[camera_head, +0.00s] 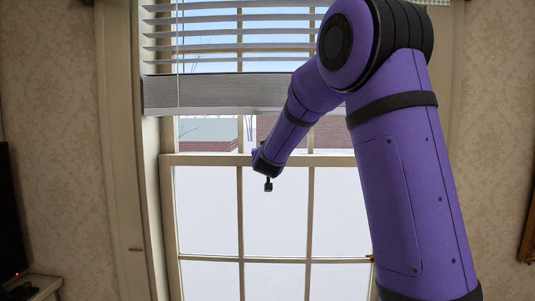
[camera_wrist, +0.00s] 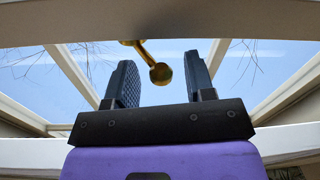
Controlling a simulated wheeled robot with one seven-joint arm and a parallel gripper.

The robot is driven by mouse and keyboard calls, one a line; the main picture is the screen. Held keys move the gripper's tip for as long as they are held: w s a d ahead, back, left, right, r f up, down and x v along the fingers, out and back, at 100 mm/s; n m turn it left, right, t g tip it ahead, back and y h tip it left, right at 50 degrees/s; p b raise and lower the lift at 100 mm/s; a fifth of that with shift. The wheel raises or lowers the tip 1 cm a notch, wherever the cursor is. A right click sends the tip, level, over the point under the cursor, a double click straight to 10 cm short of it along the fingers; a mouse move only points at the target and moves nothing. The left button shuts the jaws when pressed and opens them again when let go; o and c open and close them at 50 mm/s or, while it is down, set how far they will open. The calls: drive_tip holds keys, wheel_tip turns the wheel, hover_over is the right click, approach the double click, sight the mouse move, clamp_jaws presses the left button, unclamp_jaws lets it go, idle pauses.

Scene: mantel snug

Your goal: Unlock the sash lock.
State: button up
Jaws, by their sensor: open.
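The sash lock (camera_wrist: 160,73) is a brass-coloured lever with a round knob. My gripper (camera_wrist: 159,63) is open, with one dark finger on each side of the knob. I see a gap on both sides, so neither finger appears to touch it. In the head view my gripper is at the end of the purple arm, in front of the window's middle rail (camera_head: 205,160). My arm hides the lock there.
A half-raised blind (camera_head: 215,92) hangs over the upper window, above my gripper. The window's glazing bars (camera_head: 240,215) and panes lie behind it. A dark screen (camera_head: 10,225) stands at the far left, and a framed item (camera_head: 529,235) hangs at the far right.

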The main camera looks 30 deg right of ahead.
drive_tip(key=c, duration=0.9)
drive_tip(key=shift+o, duration=0.2)
drive_tip(key=shift+w+h, duration=0.15)
drive_tip(key=shift+h, duration=0.15)
drive_tip(key=shift+w+a+r+m, duration=0.1)
drive_tip(key=shift+a+m, duration=0.05)
drive_tip(key=shift+m, duration=0.15)
drive_tip(key=shift+w+m+g+h, duration=0.1)
drive_tip(key=shift+m+g+h, duration=0.2)
drive_tip(key=shift+g+h, duration=0.2)
